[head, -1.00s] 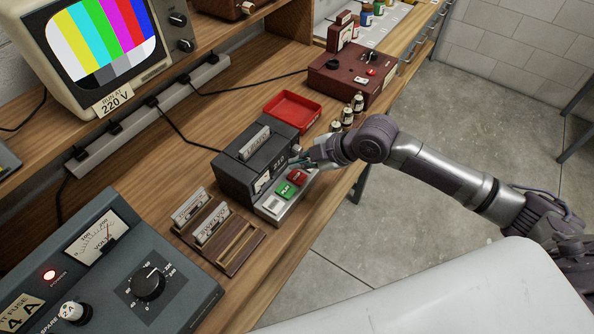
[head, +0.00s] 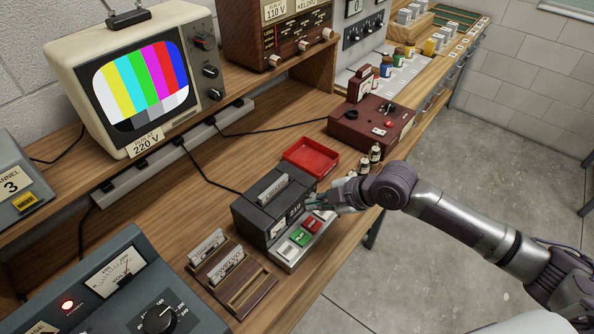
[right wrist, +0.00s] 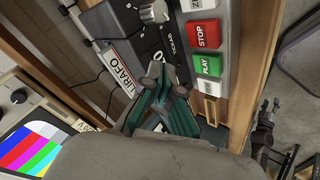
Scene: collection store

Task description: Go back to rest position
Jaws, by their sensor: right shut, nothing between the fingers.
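My right gripper (head: 324,203) is over the right end of the dark cassette player (head: 254,223), near its keys. Its fingers are closed together and hold nothing. In the right wrist view the closed fingers (right wrist: 168,100) are in front of the player's face, left of the green PLAY key (right wrist: 208,65) and the red STOP key (right wrist: 204,34). I cannot tell whether they touch the player. A labelled cassette (head: 261,193) stands in the top of the player. My left gripper does not show in the head view.
A wooden rack (head: 256,296) with cassettes stands left of the player. A television (head: 140,75) sits on the shelf. Open floor (head: 500,140) lies to the right.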

